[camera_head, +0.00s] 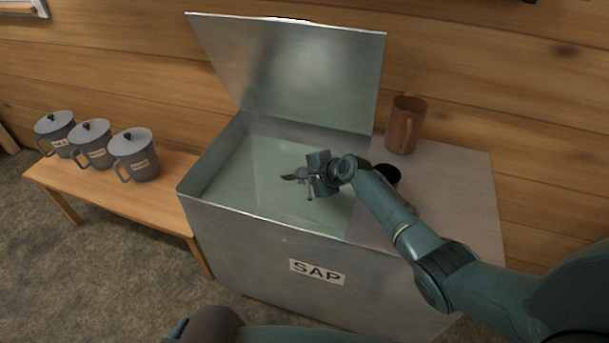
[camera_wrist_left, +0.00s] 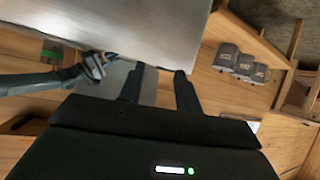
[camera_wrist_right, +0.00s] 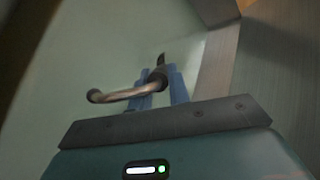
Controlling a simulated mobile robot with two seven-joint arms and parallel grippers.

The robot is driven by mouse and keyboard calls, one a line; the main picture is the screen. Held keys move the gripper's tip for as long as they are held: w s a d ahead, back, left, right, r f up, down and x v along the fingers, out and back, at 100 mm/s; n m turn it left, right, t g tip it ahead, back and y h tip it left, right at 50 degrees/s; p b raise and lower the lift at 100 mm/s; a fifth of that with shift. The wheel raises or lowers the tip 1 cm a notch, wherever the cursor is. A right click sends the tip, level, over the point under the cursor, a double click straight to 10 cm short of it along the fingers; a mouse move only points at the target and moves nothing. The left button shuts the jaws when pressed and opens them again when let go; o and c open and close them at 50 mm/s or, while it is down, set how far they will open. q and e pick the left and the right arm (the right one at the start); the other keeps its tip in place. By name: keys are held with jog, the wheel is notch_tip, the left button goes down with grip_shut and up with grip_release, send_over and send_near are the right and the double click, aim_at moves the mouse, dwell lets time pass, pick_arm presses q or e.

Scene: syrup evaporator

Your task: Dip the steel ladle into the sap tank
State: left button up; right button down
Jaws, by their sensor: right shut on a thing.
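The metal sap tank (camera_head: 240,232) stands in the middle of the head view, labelled SAP. Its lid (camera_head: 300,70) is raised, and pale greenish sap (camera_head: 240,175) shows inside. My right gripper (camera_head: 308,182) is over the tank opening and is shut on the steel ladle (camera_wrist_right: 125,94). In the right wrist view its curved metal handle end and a dark part show between the fingers. The ladle's bowl is hidden, and I cannot tell whether it touches the sap. My left gripper (camera_wrist_left: 158,75) is open and empty in the left wrist view.
Three grey lidded mugs (camera_head: 133,160) stand on a wooden bench (camera_head: 165,193) left of the tank. A plank wall (camera_head: 450,60) is behind.

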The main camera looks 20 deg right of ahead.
jog(key=shift+r, duration=0.1)
